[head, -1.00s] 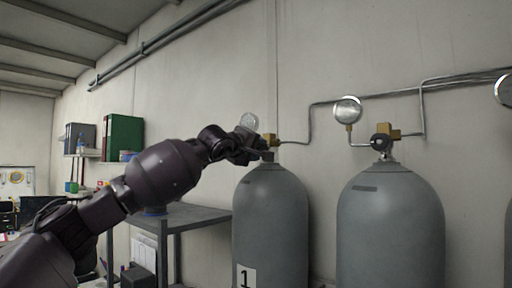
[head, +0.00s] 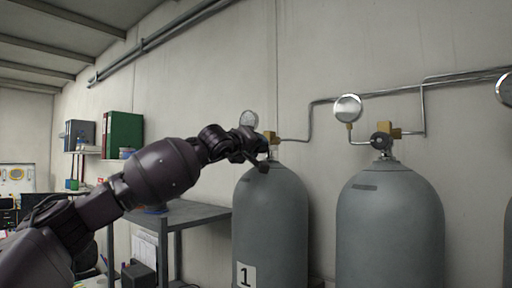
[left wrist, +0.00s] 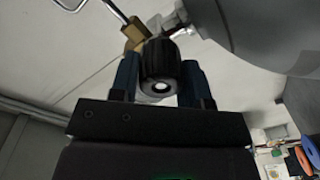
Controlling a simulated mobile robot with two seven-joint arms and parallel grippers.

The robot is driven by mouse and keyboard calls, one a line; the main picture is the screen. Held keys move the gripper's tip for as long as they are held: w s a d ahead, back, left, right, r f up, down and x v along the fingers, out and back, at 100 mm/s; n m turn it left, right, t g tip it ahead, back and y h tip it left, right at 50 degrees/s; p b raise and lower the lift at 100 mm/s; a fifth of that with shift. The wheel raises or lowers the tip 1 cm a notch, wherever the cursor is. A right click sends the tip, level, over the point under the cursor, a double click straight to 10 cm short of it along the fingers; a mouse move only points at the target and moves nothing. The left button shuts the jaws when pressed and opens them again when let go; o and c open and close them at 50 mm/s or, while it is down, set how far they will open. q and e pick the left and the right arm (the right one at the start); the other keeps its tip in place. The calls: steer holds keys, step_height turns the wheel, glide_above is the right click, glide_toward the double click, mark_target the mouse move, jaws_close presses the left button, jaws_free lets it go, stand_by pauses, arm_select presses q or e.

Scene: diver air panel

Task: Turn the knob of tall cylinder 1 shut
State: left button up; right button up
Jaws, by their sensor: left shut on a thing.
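Tall cylinder 1 (head: 270,225) is a grey tank with a white label bearing a 1, standing against the wall. My left gripper (head: 258,150) is at the valve and covers the knob in the head view. In the left wrist view the black ribbed knob (left wrist: 160,62) sits between the two blue fingers of my left gripper (left wrist: 160,84), which is shut on it. The brass valve (left wrist: 134,32) shows just beyond the knob. My right gripper is not in view.
A second grey tank (head: 390,225) with its own knob (head: 380,142) and gauge (head: 348,108) stands to the right. A metal table (head: 195,214) is left of cylinder 1. Thin pipes (head: 310,120) run along the wall behind the valves.

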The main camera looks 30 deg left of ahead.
arm_select(q)
steer(key=shift+f, duration=0.1)
steer(key=o, duration=0.9)
steer(key=shift+s, duration=0.1)
steer(key=shift+s, duration=0.25)
steer(key=s+b, duration=0.4)
steer(key=s, duration=0.6)
steer(key=shift+a, duration=0.1)
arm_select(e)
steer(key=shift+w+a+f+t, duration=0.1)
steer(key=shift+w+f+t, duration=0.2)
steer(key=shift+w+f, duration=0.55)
arm_select(q)
steer(key=shift+s, duration=0.1)
